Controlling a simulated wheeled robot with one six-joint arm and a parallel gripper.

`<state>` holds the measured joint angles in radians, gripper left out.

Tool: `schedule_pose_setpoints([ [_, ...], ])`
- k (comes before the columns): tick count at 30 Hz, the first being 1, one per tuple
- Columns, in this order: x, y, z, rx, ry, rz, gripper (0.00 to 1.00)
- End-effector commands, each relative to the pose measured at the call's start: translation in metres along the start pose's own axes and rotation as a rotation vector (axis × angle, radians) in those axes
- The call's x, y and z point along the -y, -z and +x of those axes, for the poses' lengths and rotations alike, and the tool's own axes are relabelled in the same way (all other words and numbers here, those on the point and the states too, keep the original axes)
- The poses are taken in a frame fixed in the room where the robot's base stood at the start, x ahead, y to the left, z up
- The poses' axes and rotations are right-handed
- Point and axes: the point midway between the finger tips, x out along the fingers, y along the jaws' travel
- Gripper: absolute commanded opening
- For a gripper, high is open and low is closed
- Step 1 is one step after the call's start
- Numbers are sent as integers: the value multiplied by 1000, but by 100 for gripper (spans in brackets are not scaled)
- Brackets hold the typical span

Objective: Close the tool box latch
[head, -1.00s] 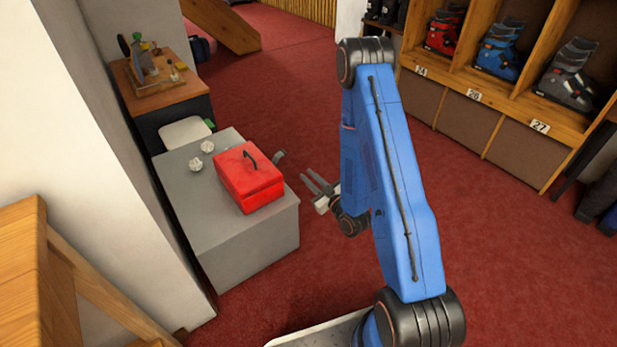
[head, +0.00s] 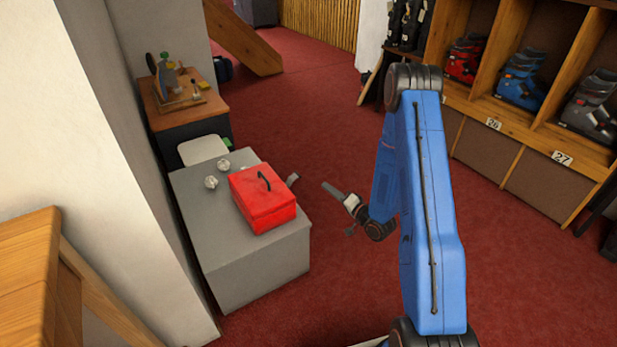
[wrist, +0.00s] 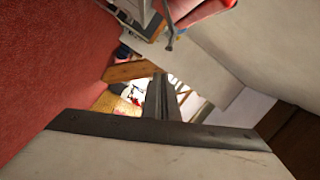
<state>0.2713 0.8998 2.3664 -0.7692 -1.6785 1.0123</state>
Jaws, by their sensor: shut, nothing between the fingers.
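The red tool box (head: 258,212) sits with its lid down on a grey cabinet, a dark handle on top. Its grey latch (head: 292,178) sticks out from the right side, away from the box wall. My gripper (head: 326,186) is to the right of the latch, apart from it, with its fingers together and pointing towards the box. In the wrist view my closed fingers (wrist: 158,88) point up the picture. A red part of the tool box (wrist: 205,8) shows at the top edge, with a thin grey piece below it that looks like the latch (wrist: 170,38).
The grey cabinet (head: 250,268) also carries small whitish crumpled-looking items (head: 211,182) left of the box. A wooden-topped bench with tools (head: 205,108) stands behind. Boot shelves (head: 540,125) line the right. The red floor between cabinet and shelves is open.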

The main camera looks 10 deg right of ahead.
Motion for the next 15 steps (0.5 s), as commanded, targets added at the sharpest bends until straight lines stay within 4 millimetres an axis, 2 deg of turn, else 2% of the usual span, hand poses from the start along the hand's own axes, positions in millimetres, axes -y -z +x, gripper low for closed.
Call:
schedule_pose_setpoints([
  [7,-8,17,6,47,9,353,0],
  [15,-12,23,10,69,6,502,0],
])
